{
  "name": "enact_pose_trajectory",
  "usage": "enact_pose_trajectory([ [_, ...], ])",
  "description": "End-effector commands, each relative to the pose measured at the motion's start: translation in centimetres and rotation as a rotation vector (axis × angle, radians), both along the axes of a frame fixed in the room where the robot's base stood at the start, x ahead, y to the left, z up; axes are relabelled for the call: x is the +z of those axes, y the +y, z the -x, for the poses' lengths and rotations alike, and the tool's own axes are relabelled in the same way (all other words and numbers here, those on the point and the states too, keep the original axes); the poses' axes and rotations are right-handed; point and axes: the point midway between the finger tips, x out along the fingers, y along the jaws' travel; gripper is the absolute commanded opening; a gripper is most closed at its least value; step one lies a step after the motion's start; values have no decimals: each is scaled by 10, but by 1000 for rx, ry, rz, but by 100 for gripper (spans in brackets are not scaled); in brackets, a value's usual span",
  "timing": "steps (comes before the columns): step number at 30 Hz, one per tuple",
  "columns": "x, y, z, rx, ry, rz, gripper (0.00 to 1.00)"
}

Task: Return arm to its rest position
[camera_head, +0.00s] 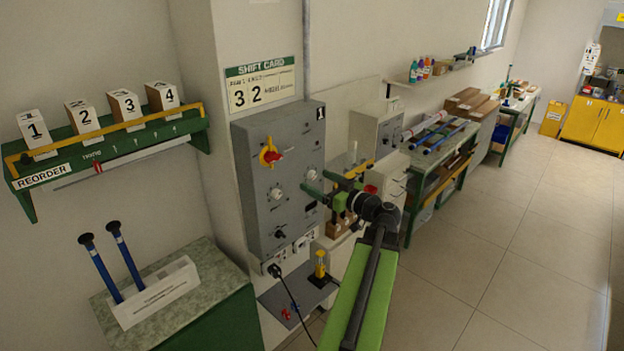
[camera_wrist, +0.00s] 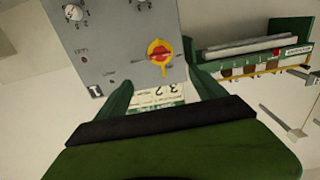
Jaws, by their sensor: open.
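I cannot tell whether the fingertips touch the panel. My green and black arm reaches up to it from the bottom of the head view. In the wrist view, the open fingers of my gripper (camera_wrist: 160,78) frame the panel (camera_wrist: 110,45), seen upside down. The red switch on a yellow plate (camera_wrist: 159,55) shows just beyond them; in the head view this switch (camera_head: 269,154) is at the panel's upper left.
A small shelf (camera_head: 290,298) with a yellow item and a black cable sits below the panel. A green-sided bench (camera_head: 205,310) holds a white holder with two blue rods. A reorder rack (camera_head: 185,125) with numbered blocks is at left. Open floor (camera_head: 500,230) lies at right.

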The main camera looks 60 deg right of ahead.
Motion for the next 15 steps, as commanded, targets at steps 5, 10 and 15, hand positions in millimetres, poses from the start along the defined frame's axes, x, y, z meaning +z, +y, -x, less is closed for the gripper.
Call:
enact_pose_trajectory([
  [5,0,0,0,0,0,0,80],
  [10,0,0,0,0,0,0,80],
  [15,-3,5,-9,14,0,0,80],
])
